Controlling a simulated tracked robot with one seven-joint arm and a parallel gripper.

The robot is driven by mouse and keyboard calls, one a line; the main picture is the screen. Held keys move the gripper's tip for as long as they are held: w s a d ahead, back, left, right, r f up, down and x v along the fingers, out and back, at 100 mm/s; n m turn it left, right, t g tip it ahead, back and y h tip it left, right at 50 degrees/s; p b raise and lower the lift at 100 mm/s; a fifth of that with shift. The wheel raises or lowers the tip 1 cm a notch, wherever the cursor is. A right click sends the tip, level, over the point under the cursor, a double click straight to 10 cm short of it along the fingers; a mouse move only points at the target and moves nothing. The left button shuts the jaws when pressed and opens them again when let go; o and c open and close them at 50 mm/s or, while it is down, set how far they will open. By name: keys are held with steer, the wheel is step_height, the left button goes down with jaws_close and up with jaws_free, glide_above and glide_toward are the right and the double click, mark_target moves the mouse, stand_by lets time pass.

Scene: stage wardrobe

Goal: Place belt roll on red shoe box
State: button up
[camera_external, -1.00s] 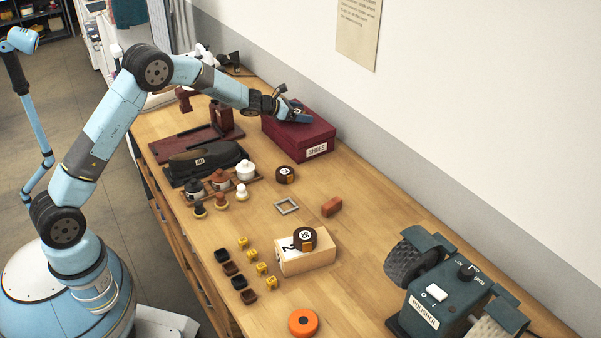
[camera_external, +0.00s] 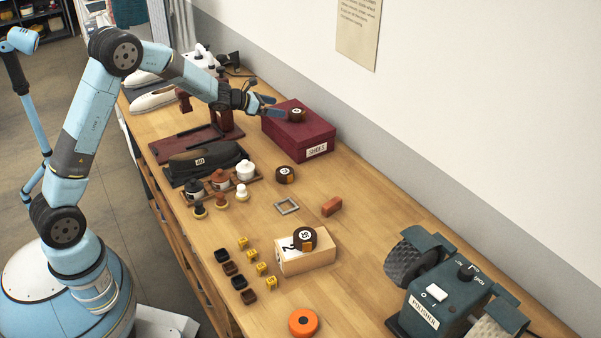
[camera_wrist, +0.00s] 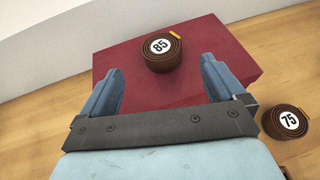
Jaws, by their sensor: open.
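The red shoe box (camera_external: 312,137) stands at the back of the bench against the wall, with a "SHOES" label on its front. A brown belt roll marked 85 (camera_wrist: 160,48) rests on the box lid; it also shows in the external view (camera_external: 297,114). My gripper (camera_external: 268,105) is open and empty, to the left of this roll and apart from it. In the wrist view the blue fingers (camera_wrist: 162,82) are spread with the roll beyond them. A second belt roll, marked 75 (camera_wrist: 287,122), lies on the bench in front of the box (camera_external: 285,174). A third belt roll (camera_external: 305,238) sits on a pale wooden block.
The pale block (camera_external: 306,262) is marked 2. A green polisher (camera_external: 440,300) stands at right; an orange roll (camera_external: 303,323) lies in front.

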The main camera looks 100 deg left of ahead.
steer(key=shift+s+d, duration=0.1)
steer(key=shift+s, duration=0.05)
steer(key=w+d+r+m+h, duration=0.25)
steer(key=d+r+m, duration=0.2)
steer(key=d, duration=0.55)
steer(key=w+d+r+m+t+h, duration=0.15)
steer(key=w+d+r+m, duration=0.3)
steer(key=d, duration=0.65)
steer(key=w+d+r+m+h, duration=0.25)
steer(key=d+r+m, duration=0.2)
steer(key=d, duration=0.55)
steer(key=s+d+r+m+g+h, duration=0.1)
steer(key=s+d+r+m+h, duration=0.1)
steer(key=d+m, duration=0.35)
steer(key=s+d+r+m+g+h, duration=0.1)
steer(key=d+m+h, duration=0.1)
steer(key=d, duration=0.7)
steer(key=s+d+m+g, duration=0.4)
steer(key=s+d+m, duration=0.8)
steer(key=d, duration=0.5)
steer(key=s+d+f+m+y, duration=0.1)
steer(key=s+d+m, duration=0.1)
steer(key=s+m, duration=0.3)
steer(key=s+d+f+m+g+y, duration=0.1)
steer(key=s+m, duration=0.3)
steer(key=s, duration=0.8)
steer(key=shift+d+m+y, duration=0.4)
steer(key=shift+d+y, duration=0.15)
steer(key=shift+d, duration=0.15)
